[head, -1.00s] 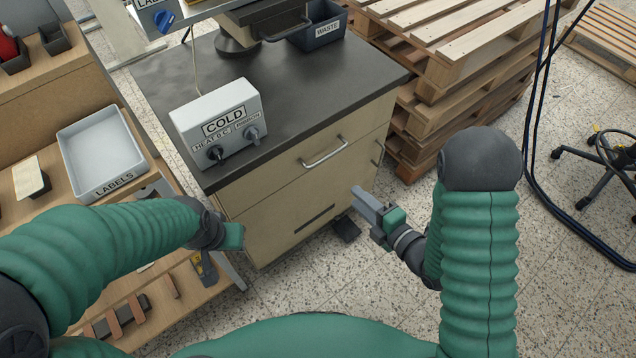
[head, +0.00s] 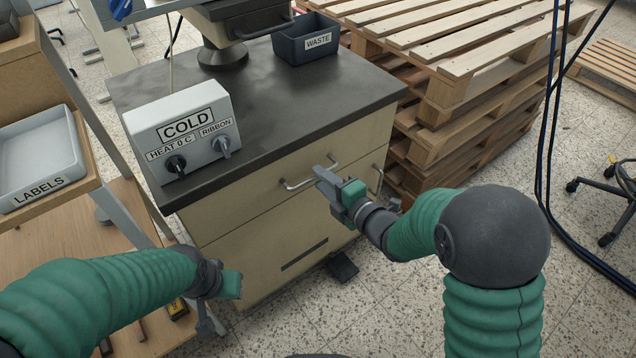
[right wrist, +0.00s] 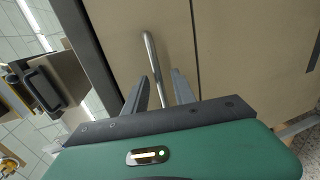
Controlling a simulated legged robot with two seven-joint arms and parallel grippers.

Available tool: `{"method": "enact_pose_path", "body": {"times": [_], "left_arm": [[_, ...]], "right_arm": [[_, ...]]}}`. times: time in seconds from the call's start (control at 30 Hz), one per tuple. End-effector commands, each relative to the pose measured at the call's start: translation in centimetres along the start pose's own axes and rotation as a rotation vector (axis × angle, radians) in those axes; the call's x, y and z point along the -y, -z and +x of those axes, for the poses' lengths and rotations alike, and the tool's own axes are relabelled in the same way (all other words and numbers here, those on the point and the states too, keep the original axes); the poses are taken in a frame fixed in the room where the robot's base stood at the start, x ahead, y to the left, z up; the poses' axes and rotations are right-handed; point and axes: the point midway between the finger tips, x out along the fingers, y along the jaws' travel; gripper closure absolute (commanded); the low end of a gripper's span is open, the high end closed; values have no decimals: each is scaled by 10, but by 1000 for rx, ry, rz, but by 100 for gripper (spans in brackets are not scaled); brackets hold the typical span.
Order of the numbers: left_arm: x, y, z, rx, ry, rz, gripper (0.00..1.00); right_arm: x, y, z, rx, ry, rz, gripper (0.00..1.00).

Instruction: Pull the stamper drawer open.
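The stamper drawer (head: 252,204) is the top front panel of the beige cabinet, and it sits closed. Its metal bar handle (head: 297,185) is partly hidden behind my right gripper (head: 322,176). In the right wrist view the handle (right wrist: 153,62) runs between the two fingers of my right gripper (right wrist: 162,88). The fingers stand apart, one on each side of the bar, so the gripper is open around it. My left gripper (head: 230,284) hangs low in front of the cabinet's left side, apart from the drawer; its fingers are not clear.
A control box (head: 183,132) marked COLD and a WASTE bin (head: 306,40) stand on the dark cabinet top (head: 262,100). Stacked pallets (head: 470,80) are close on the right. A LABELS tray (head: 38,160) is on the left.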

Motion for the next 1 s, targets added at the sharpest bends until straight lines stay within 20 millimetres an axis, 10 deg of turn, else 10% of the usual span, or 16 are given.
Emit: {"method": "enact_pose_path", "body": {"times": [0.43, 0.7, 1.0], "left_arm": [[0, -2, 8, 0, 0, -1, 64], [0, -2, 8, 0, 0, -1, 64], [0, -2, 8, 0, 0, -1, 64]], "right_arm": [[0, -1, 23, 0, 0, 2, 68], [0, 0, 23, -1, 0, 1, 100], [1, 1, 24, -4, 2, 1, 100]]}}
